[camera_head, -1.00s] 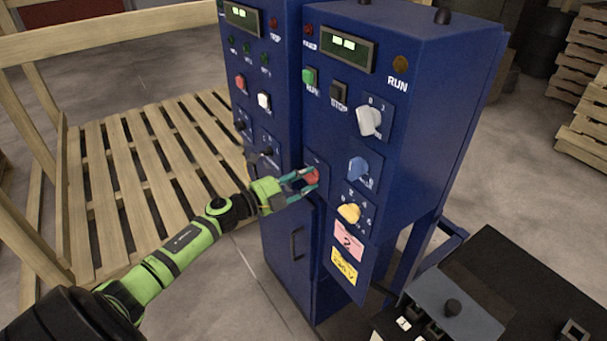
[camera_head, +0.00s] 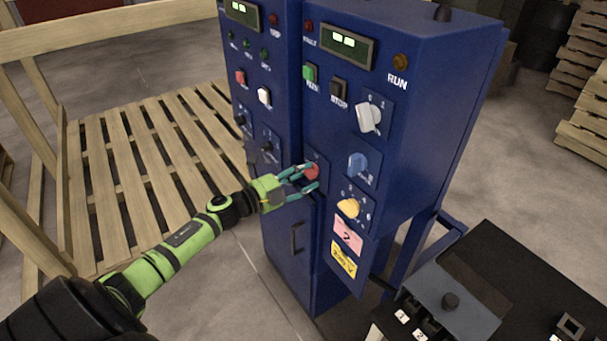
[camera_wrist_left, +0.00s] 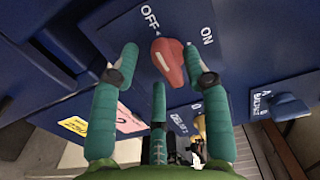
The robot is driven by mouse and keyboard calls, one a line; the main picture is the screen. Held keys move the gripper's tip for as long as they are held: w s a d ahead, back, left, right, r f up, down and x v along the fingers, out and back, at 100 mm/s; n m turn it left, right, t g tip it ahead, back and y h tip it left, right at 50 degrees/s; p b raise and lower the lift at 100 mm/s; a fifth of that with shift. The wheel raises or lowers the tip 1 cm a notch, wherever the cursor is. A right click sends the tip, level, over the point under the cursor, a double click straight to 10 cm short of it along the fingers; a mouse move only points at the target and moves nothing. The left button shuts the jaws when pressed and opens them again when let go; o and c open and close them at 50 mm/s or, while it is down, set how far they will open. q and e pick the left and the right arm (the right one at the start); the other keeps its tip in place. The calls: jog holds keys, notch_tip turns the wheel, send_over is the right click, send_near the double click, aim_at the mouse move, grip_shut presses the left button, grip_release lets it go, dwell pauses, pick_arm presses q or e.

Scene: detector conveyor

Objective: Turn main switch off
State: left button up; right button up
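The main switch is a red rotary knob (camera_head: 312,172) on the front of the blue cabinet. In the left wrist view the red knob (camera_wrist_left: 168,62) sits on a dark plate (camera_wrist_left: 228,40) marked OFF and ON. Its narrow end points up, toward the side between the two marks; I cannot tell its exact setting. My left gripper (camera_head: 306,178) is at the knob, fingers spread. In the left wrist view the teal fingertips (camera_wrist_left: 160,66) stand on both sides of the knob, the right one very close to it; contact is unclear. My right gripper is not seen.
The blue cabinet (camera_head: 430,130) carries a white knob (camera_head: 368,117), a blue knob (camera_head: 358,165) and a yellow knob (camera_head: 348,208) right of the red one. A wooden pallet structure (camera_head: 110,160) stands at left. A dark machine (camera_head: 500,275) stands at lower right.

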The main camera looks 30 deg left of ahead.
pick_arm(q)
jog(key=shift+a, duration=0.1)
jog(key=v, duration=1.2)
jog(key=shift+w+a+f, duration=0.1)
jog(key=shift+f, duration=0.05)
jog(key=s+a+f+n+g+y, duration=0.1)
jog(key=s+a+f+n+y, duration=0.2)
jog(key=f, duration=0.5)
jog(key=a+f+n+y, duration=0.1)
jog(key=f+n+y, duration=0.1)
jog(key=f+n, duration=0.4)
jog(key=s+d+f+n+g+y, duration=0.1)
jog(key=s+f+n+g+y, duration=0.15)
jog(key=s+f, duration=0.45)
jog(key=s+d+f+n+g+y, duration=0.1)
jog(key=s+d+f+n+g, duration=0.15)
jog(key=f, duration=0.85)
jog(key=s+d+f+n+g, duration=0.2)
jog(key=s+d+f+g, duration=0.1)
jog(key=s+d+f, duration=0.3)
jog(key=s+d+f+n+g+h, duration=0.1)
jog(key=s+d+f+n+g, duration=0.1)
jog(key=s+d+f, duration=0.4)
jog(key=s+d+f+n+g+h, duration=0.1)
jog(key=s+d+f+g, duration=0.3)
jog(key=s, duration=1)
notch_tip(320, 180, down, 2)
jog(key=shift+d+n+g, duration=0.3)
jog(key=shift+d+n, duration=0.1)
jog(key=shift+d, duration=0.75)
